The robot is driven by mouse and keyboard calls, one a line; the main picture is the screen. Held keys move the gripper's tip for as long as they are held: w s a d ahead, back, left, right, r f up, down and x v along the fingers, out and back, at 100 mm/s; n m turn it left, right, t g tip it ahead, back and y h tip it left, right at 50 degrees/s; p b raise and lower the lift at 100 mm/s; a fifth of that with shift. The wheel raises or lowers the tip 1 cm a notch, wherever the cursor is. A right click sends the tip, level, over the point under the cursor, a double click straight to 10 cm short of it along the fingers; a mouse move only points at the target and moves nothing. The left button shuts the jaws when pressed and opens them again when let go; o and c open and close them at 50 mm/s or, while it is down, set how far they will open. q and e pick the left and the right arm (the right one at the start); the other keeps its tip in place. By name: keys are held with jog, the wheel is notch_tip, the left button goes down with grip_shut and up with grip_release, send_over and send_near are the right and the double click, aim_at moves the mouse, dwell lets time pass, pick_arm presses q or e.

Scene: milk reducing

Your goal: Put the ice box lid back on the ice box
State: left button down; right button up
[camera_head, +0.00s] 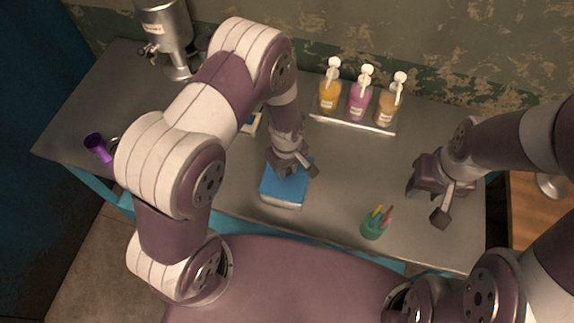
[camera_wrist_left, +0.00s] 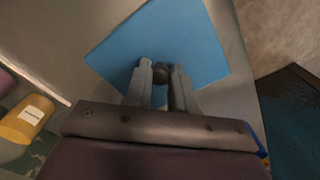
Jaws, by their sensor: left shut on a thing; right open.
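The ice box (camera_head: 284,203) is a low box with pale sides near the middle front of the table. Its blue lid (camera_head: 297,187) lies over the top of the box; whether it is fully seated I cannot tell. In the left wrist view the blue lid (camera_wrist_left: 180,45) fills the upper middle, with a dark round knob (camera_wrist_left: 161,73) on it. My left gripper (camera_head: 291,172) is above the lid, shut on the knob between its fingers (camera_wrist_left: 160,85). My right gripper (camera_head: 440,200) is open and empty over the right part of the table.
A green cup (camera_head: 375,228) with colored sticks stands at the front edge. Three pump bottles, yellow (camera_head: 328,95), pink (camera_head: 359,103) and tan (camera_head: 390,106), stand on a tray (camera_head: 352,125) at the back. A purple cup (camera_head: 97,146) and a metal dispenser (camera_head: 168,35) are at left.

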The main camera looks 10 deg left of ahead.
pick_arm(q)
jog(key=shift+d+f, duration=0.15)
jog(key=shift+f, duration=0.1)
jog(key=shift+f+b, duration=0.4)
jog(key=shift+b, duration=0.05)
jog(key=c, duration=1)
grip_release()
jog(key=shift+o, duration=0.2)
jog(key=shift+r, duration=0.1)
